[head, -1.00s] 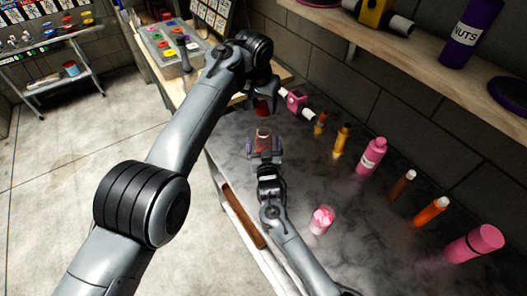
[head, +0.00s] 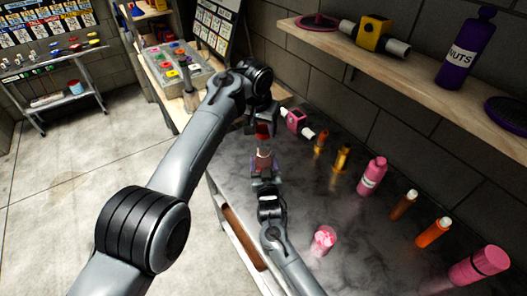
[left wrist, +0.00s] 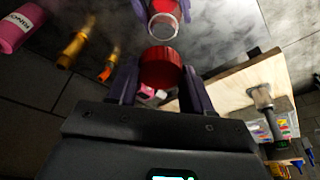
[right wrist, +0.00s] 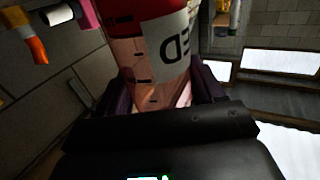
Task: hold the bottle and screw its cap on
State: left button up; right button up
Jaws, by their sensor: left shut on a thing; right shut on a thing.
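My left gripper (head: 262,120) is shut on a red cap (head: 264,131), above the bottle. The left wrist view shows the cap (left wrist: 161,68) between the fingers, with the bottle's round mouth (left wrist: 163,24) facing it and a gap between them. My right gripper (head: 266,176) is shut on the bottle (head: 263,160) and holds it roughly upright over the grey counter. The right wrist view shows the bottle (right wrist: 160,55) between the fingers, with a pale label reading "ED" and red above it. The fingers hide its lower part.
Several bottles stand along the wall side of the counter, among them a pink one (head: 372,176) and an orange one (head: 432,232). A pink-white jar (head: 323,240) stands right of my right arm. A wooden shelf (head: 400,65) overhangs the back. A pink device (head: 297,122) lies just beyond the cap.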

aim_at(264, 148)
pick_arm(q)
jog(key=shift+f, duration=1.9)
jog(key=shift+f, duration=0.9)
jog(key=shift+f, duration=0.55)
pick_arm(e)
grip_shut()
pick_arm(q)
jog(key=shift+a+m+g+h, duration=0.1)
jog(key=shift+m+g+h, duration=0.2)
jog(key=shift+m, duration=1.3)
pick_arm(e)
jog(key=shift+f, duration=0.1)
pick_arm(q)
jog(key=o, duration=1)
